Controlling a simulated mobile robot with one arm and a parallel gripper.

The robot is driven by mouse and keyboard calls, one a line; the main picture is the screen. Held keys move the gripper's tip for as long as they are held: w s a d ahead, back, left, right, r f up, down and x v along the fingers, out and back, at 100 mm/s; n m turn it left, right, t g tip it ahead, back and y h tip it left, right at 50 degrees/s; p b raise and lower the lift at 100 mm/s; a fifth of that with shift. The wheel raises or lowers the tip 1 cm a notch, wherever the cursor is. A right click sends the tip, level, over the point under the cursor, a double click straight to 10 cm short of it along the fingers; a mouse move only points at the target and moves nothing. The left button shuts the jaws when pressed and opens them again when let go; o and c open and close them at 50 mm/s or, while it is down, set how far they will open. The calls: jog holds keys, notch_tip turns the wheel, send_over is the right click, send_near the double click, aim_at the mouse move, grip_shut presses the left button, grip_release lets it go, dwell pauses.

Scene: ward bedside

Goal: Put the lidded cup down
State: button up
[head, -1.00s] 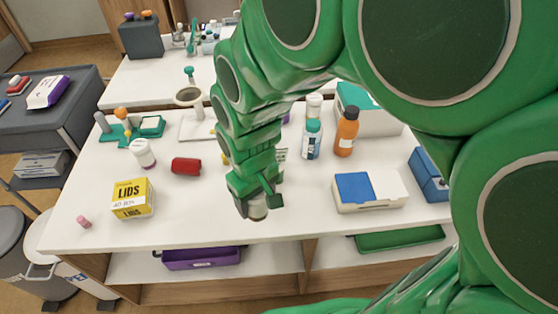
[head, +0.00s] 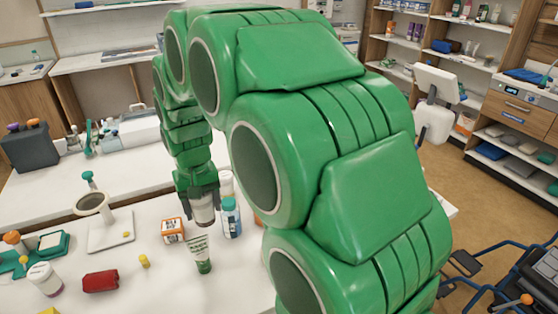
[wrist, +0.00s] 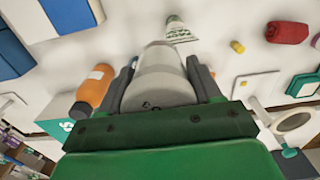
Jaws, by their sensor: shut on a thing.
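My gripper (head: 202,197) is shut on the lidded cup, a pale whitish cylinder (head: 204,211) pointing down at the worktop in the head view. In the wrist view the cup (wrist: 158,82) sits between the two grey fingers of my gripper (wrist: 163,78). The fingers cover its sides, and its lid cannot be made out clearly. The cup is over the white worktop (head: 160,290). I cannot tell whether its base touches the surface.
An orange bottle (wrist: 93,86) shows in the wrist view.

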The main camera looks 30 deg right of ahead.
jog(key=w+d+r+m, duration=0.2)
jog(key=w+d+m, duration=0.15)
jog(key=d, duration=0.55)
jog(key=w+d+r+m, duration=0.3)
jog(key=w+d, duration=0.2)
jog(key=d, duration=0.4)
jog(key=w+d+r+m, duration=0.2)
jog(key=w+d+m, duration=0.15)
jog(key=d, duration=0.55)
jog(key=shift+n, duration=0.5)
jog(key=shift+w+d+f, duration=0.6)
jog(key=shift+w+f, duration=1)
jog(key=shift+w, duration=0.65)
jog(key=shift+w+d+f, duration=0.6)
jog(key=shift+w+f, duration=0.95)
jog(key=shift+w, duration=0.65)
jog(key=shift+w+d+f, duration=0.6)
jog(key=shift+w+f, duration=1)
jog(key=shift+w, duration=0.65)
jog(key=shift+f, duration=0.1)
jog(key=shift+w+f, duration=0.1)
jog(key=shift+w, duration=0.05)
jog(key=shift+f, duration=1.55)
jog(key=shift+f, duration=0.1)
